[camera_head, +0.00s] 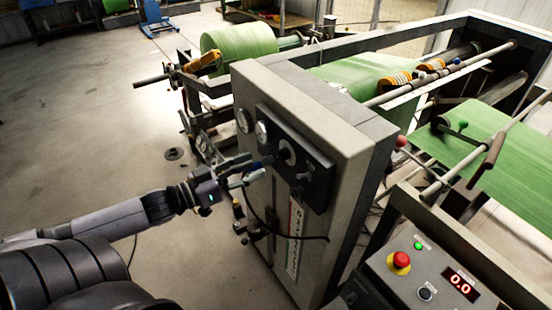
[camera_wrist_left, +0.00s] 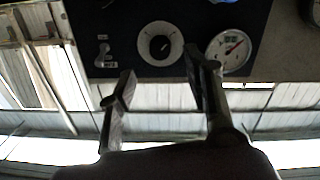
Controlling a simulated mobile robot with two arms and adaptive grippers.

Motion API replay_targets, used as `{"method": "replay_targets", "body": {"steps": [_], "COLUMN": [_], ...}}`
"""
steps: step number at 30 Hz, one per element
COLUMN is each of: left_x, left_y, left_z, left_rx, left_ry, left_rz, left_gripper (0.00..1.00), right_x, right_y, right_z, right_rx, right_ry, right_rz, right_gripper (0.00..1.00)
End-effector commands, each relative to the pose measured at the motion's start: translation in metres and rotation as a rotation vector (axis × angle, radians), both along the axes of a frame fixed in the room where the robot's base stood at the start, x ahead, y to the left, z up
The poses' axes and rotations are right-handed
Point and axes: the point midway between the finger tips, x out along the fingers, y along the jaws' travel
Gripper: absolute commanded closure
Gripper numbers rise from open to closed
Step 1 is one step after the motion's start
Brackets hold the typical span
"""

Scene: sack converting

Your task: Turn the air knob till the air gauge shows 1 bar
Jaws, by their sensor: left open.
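A dark control panel (camera_head: 315,165) is on the grey cabinet's front. The wrist view looks upside down. It shows a white-faced gauge (camera_wrist_left: 228,50) with a red needle; its numbers are too small to read. The edge of a blue knob (camera_wrist_left: 221,1) shows at the top border, beside the gauge. In the head view the blue knob (camera_head: 268,160) is below the small gauge (camera_head: 261,132), close to my fingertips. My left gripper (camera_head: 256,171) is open and empty in front of the panel. Its fingers (camera_wrist_left: 160,82) are apart. Contact cannot be told. My right gripper is not seen.
A round dial (camera_wrist_left: 160,43) and a toggle switch (camera_wrist_left: 103,54) sit beside the gauge. A console with a red button (camera_head: 401,260) is at lower right.

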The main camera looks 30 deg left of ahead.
Motion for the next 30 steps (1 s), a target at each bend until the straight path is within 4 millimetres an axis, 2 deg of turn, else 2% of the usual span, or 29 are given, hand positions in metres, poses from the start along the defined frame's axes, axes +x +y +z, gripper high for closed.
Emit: {"method": "replay_targets", "body": {"steps": [3, 15, 21, 30], "left_x": [0.016, 0.059, 0.069, 0.071], "left_y": [-0.007, -0.026, -0.032, -0.033], "left_z": [0.001, 0.001, 0.000, 0.000], "left_rx": [0.000, -0.001, -0.001, 0.000], "left_ry": [-0.005, -0.002, 0.001, 0.001], "left_rz": [0.000, 0.001, 0.001, 0.001], "left_gripper": [0.54, 0.54, 0.54, 0.54], "right_x": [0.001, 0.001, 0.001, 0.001], "right_y": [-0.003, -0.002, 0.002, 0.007], "right_z": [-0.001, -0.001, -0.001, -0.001], "right_rx": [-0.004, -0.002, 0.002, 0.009], "right_ry": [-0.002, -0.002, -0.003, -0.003], "right_rz": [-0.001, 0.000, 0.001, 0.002], "right_gripper": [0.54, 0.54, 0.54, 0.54]}}
